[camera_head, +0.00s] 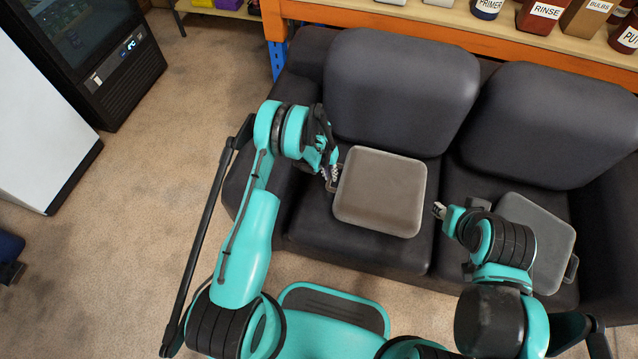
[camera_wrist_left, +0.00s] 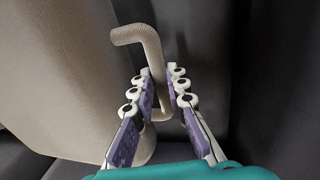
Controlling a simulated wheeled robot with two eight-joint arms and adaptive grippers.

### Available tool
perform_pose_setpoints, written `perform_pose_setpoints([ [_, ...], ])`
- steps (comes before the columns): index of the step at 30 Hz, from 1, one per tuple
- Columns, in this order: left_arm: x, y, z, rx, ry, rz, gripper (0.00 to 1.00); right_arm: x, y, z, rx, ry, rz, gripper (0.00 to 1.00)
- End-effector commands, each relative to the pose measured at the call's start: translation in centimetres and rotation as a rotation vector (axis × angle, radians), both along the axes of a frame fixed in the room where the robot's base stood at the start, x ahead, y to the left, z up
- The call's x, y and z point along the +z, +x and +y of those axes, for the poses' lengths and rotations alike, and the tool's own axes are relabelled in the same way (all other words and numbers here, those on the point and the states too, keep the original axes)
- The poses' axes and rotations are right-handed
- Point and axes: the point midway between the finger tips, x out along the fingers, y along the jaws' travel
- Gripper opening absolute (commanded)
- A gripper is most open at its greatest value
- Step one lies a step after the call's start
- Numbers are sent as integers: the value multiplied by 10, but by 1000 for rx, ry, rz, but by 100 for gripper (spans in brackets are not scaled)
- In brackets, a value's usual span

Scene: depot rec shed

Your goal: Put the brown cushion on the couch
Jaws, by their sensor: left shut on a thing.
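The brown cushion (camera_head: 380,192), a flat grey-brown square pad with a handle on its left side, is over the left seat of the dark couch (camera_head: 400,85). I cannot tell whether it rests fully on the seat. My left gripper (camera_head: 331,174) is shut on the cushion's handle. In the left wrist view the ribbed handle (camera_wrist_left: 137,33) passes between the fingers (camera_wrist_left: 160,85), and the cushion (camera_wrist_left: 65,70) fills the left side. My right gripper (camera_head: 440,210) hangs over the couch's right seat; its jaw state is unclear.
A grey cushion (camera_head: 540,240) with a handle lies on the couch's right seat, partly behind my right arm. An orange-framed shelf (camera_head: 450,28) with bottles stands behind the couch. A black glass-fronted cabinet (camera_head: 100,60) is at the upper left. Carpet (camera_head: 150,190) is open left of the couch.

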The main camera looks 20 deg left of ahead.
Motion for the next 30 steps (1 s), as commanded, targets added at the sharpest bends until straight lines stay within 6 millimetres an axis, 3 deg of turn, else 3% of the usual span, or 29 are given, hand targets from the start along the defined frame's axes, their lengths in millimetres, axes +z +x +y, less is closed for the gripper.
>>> perform_pose_setpoints([
  [3, -21, -1, 29, 3, -1, 1, 0, -14, 0, 0, 0, 0, 0, 35],
  [9, -37, -2, 58, 1, -1, 0, 0, -23, 0, 0, 0, 0, 0, 35],
  [14, -43, -3, 62, -2, -1, 0, 0, -26, 0, 0, 0, 0, 0, 35],
  [21, -78, -3, 62, -2, -1, 0, 0, -45, 0, 0, 0, 0, 0, 35],
  [28, -77, -3, 62, -1, 0, 0, 0, -43, 0, 0, 0, 0, 0, 35],
  [30, -78, -3, 62, -1, 0, 0, 27, -43, 0, 0, 0, 0, 0, 35],
])
